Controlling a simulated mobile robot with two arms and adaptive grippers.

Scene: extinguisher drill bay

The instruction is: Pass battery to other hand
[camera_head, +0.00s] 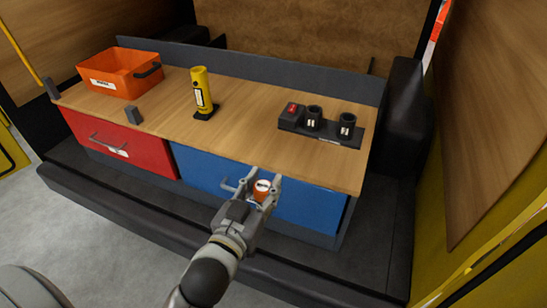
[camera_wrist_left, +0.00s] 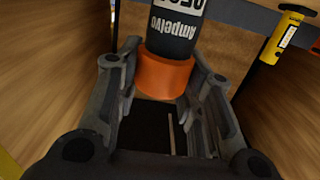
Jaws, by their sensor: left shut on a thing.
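The battery is a cylinder with an orange end (camera_head: 261,189). In the left wrist view its black body (camera_wrist_left: 172,38) shows upside-down white lettering, with a wide orange band (camera_wrist_left: 163,75) below. My left gripper (camera_head: 264,187) is shut on the battery, its two fingers on either side of it. It holds the battery in front of the blue drawer, near the bench's front edge. In the left wrist view the left gripper (camera_wrist_left: 166,62) frames the battery. The battery's far end runs out of that view. My right gripper is not in view.
On the wooden bench (camera_head: 235,125) stand an orange bin (camera_head: 120,75), a yellow cylinder (camera_head: 201,90) on a black base, and a black holder (camera_head: 320,128) with a red-topped block and two dark cups. Below are a red drawer (camera_head: 100,135) and a blue drawer (camera_head: 215,172) with handles.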

